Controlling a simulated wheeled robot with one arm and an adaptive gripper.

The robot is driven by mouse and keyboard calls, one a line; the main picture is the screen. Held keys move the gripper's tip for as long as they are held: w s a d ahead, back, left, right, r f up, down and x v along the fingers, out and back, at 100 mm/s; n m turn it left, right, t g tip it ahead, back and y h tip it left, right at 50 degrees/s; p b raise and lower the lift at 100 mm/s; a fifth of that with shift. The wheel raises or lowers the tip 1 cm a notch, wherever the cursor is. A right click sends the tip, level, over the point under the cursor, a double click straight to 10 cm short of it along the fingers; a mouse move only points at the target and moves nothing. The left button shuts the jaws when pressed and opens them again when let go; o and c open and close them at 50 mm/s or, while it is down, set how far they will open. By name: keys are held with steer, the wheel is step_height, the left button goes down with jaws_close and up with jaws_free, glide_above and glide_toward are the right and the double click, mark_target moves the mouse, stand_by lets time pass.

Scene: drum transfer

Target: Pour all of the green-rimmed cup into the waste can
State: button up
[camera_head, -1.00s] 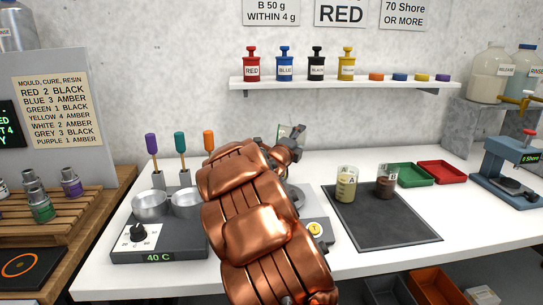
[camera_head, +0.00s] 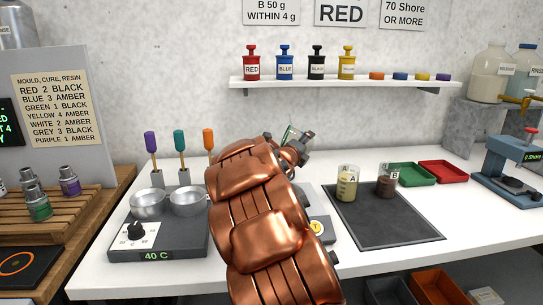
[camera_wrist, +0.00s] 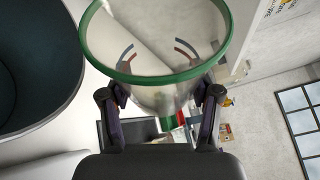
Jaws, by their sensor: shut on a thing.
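The clear green-rimmed cup (camera_wrist: 160,75) is between the two fingers of my gripper (camera_wrist: 160,112) in the wrist view, its wide mouth towards the camera. Curved red and blue marks show on its wall. I cannot make out contents in it. In the head view the cup (camera_head: 289,134) is partly hidden beside my gripper (camera_head: 300,146), raised above the back of the bench and looking tilted. A large dark round container (camera_wrist: 40,60), possibly the waste can, is at the left of the wrist view, apart from the cup. My arm hides part of the bench.
Cups A (camera_head: 347,184) and B (camera_head: 386,187) stand on a dark mat (camera_head: 395,225). Green (camera_head: 411,174) and red (camera_head: 443,171) trays are behind. A hotplate (camera_head: 155,240) with metal bowls is left of my arm. A shelf (camera_head: 350,86) holds bottles above.

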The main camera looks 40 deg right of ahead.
steer(key=shift+m, duration=0.3)
steer(key=shift+w+f+m+y+b, duration=0.1)
steer(key=shift+f+m+y+b, duration=0.45)
steer(key=shift+m+b, duration=0.25)
steer(key=shift+a+r+m+y+p, duration=0.1)
steer(key=shift+r+m+y+p, duration=0.15)
steer(key=shift+r+m+p, duration=0.45)
steer(key=shift+r+m+y, duration=0.4)
steer(key=shift+r+m, duration=0.1)
steer(key=shift+m, duration=0.1)
steer(key=shift+s+d+f+m+t+y+b, duration=0.25)
steer(key=shift+f+m+b, duration=0.15)
steer(key=shift+f+b, duration=0.85)
steer(key=shift+s+d+f+m+t+y+b, duration=0.15)
steer(key=shift+f+m+b, duration=0.25)
steer(key=shift+f+b, duration=0.85)
steer(key=shift+s+d+f+m+t+y+b, duration=0.2)
steer(key=shift+f+m+y+b, duration=0.15)
steer(key=shift+f+b, duration=0.9)
steer(key=shift+s+d+r+m+y+p, duration=0.1)
steer(key=shift+s+d+m+y+p, duration=0.25)
steer(key=shift+m+p, duration=0.5)
steer(key=shift+s+f+m+t+y, duration=0.15)
steer(key=shift+f+m+t+y, duration=0.25)
steer(key=shift+m+t, duration=0.1)
